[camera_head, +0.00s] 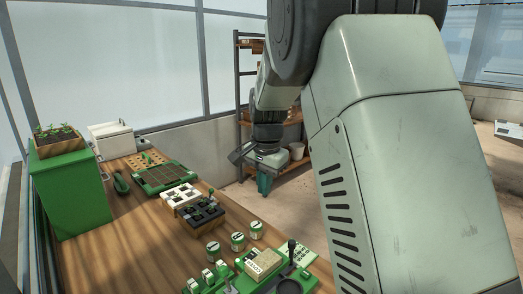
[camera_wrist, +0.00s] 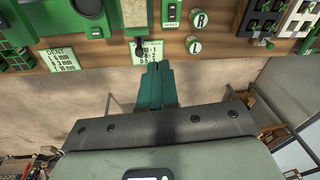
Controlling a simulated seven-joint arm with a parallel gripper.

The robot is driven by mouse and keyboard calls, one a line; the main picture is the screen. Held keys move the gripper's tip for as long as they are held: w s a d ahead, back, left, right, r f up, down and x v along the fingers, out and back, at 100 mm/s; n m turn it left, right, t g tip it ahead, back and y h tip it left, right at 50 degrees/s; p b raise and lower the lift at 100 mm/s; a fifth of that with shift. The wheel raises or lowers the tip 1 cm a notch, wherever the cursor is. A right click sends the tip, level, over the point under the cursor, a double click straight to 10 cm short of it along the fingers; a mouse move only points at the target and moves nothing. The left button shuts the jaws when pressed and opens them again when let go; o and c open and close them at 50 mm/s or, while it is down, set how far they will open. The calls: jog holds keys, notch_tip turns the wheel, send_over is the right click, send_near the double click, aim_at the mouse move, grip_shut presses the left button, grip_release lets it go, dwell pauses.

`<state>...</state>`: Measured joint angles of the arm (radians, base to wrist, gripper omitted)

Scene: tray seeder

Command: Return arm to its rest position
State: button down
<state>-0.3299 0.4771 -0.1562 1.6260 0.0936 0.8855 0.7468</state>
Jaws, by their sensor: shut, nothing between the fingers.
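My gripper (camera_head: 264,184) hangs off the right edge of the wooden bench, over the floor, in the head view. Its teal fingers are together and hold nothing. In the wrist view the shut fingers (camera_wrist: 160,84) point toward the bench edge, with bare floor around them. My large pale green arm fills the right half of the head view and hides much of the room behind it.
The bench (camera_head: 140,235) carries a green tray (camera_head: 165,178), a white cell tray (camera_head: 184,197), a dark cell tray (camera_head: 205,216), several labelled cans (camera_head: 238,242) and a green seeder station (camera_head: 265,265). A shelf rack (camera_head: 240,95) stands behind. The floor right of the bench is open.

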jog(key=s+d+r+n+t, duration=0.1)
jog(key=s+d+r+n, duration=0.1)
jog(key=s+d+r, duration=0.35)
jog(key=s+d+r+n+t, duration=0.1)
jog(key=s+d+r+n, duration=0.1)
jog(key=s+r, duration=0.7)
jog(key=s+d+f+n+t, duration=0.1)
jog(key=s, duration=0.7)
jog(key=s+d+f+n, duration=0.1)
jog(key=s+d+n, duration=0.1)
jog(key=s, duration=0.7)
jog(key=shift+s+d+f+t, duration=0.15)
jog(key=shift+d+f+t, duration=0.1)
jog(key=shift+f+t, duration=0.15)
